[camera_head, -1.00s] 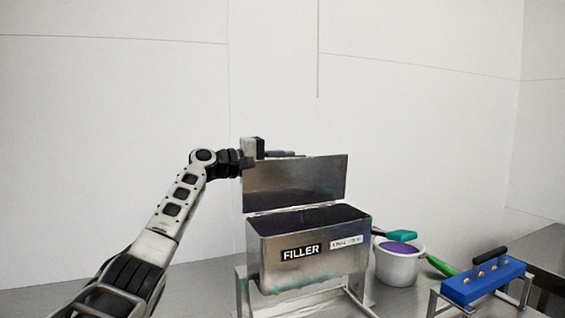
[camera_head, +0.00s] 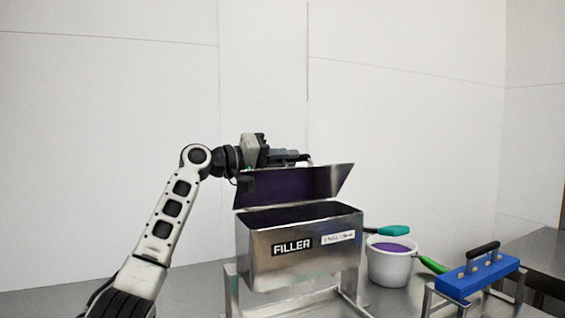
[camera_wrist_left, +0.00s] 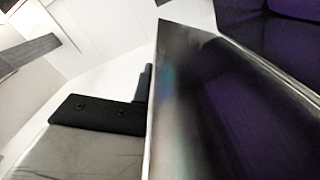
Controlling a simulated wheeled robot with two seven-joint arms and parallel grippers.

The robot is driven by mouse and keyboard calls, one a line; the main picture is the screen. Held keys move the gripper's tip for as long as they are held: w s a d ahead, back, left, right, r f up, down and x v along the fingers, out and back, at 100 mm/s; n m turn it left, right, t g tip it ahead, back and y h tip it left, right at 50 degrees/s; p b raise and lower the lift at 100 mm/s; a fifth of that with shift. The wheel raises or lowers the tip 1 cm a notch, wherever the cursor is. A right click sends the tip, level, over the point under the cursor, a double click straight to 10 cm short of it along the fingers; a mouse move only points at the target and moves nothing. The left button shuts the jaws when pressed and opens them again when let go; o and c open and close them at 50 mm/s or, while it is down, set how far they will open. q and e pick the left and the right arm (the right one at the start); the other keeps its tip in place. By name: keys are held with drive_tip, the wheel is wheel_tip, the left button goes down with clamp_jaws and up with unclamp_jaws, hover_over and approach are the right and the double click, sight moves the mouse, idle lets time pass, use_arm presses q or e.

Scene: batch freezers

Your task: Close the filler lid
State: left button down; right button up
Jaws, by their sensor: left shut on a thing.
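The metal filler box (camera_head: 300,255), marked FILLER, stands on a frame in the head view, its top open and dark inside. Its metal lid (camera_head: 290,184) is hinged at the back and tilts up over the opening, with purple reflected on its underside. The lid also fills the right of the left wrist view (camera_wrist_left: 190,110). My left gripper (camera_head: 297,160) is at the lid's upper edge, shut on it. A black finger (camera_wrist_left: 100,114) shows beside the lid edge in the wrist view; the other finger is hidden. My right gripper is out of view.
A white pot (camera_head: 390,266) of purple mix stands right of the filler, with a teal-ended tool (camera_head: 394,230) and a green handle (camera_head: 432,265) near it. A blue block with a black handle (camera_head: 478,275) sits on a metal stand further right. The wall behind is bare.

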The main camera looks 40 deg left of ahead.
use_arm(q)
drive_tip(key=shift+d, duration=0.1)
idle(0.3)
drive_tip(key=c, duration=1.4)
unclamp_jaws()
drive_tip(key=shift+s, duration=0.1)
